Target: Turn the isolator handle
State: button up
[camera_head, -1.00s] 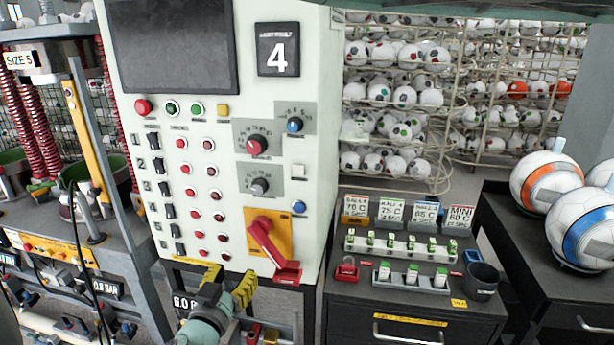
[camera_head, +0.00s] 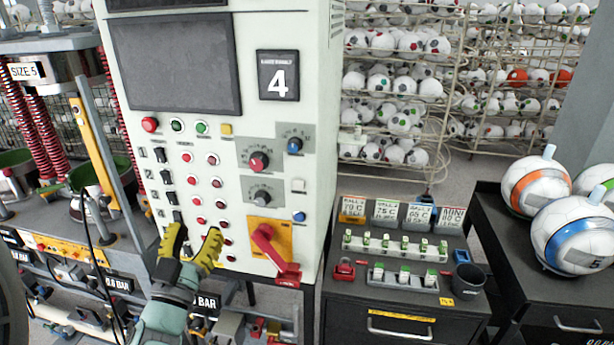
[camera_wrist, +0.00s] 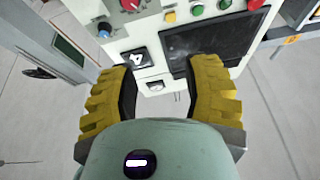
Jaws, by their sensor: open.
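The isolator handle (camera_head: 268,246) is a red lever on a yellow plate (camera_head: 285,232), low on the right of the pale control cabinet's front. It slants from upper left to lower right, ending near a red block (camera_head: 288,274) at the plate's lower edge. My gripper (camera_head: 193,238), with yellow ridged fingers, is open and empty. It is left of the handle, apart from it, in front of the lower rows of switches and buttons. In the wrist view the open fingers (camera_wrist: 162,80) frame part of the cabinet seen upside down; the handle is not visible there.
The cabinet (camera_head: 318,140) carries a dark screen (camera_head: 176,62), a "4" plate, knobs and buttons. A press with red springs (camera_head: 45,135) stands at left. A dark cabinet (camera_head: 350,310) with labelled cards and a red padlock stands at right, beside a cart (camera_head: 510,250) of balls.

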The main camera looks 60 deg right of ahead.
jog(key=shift+t+h, duration=0.4)
jog(key=shift+t, duration=0.3)
jog(key=r, duration=0.1)
jog(key=a+r+p, duration=0.1)
jog(key=r, duration=0.1)
jog(key=a+r, duration=0.1)
jog(key=shift+w+a+r+p, duration=0.15)
jog(key=shift+w+r+p, duration=0.1)
jog(key=shift+r+p, duration=0.15)
jog(key=shift+o, duration=0.3)
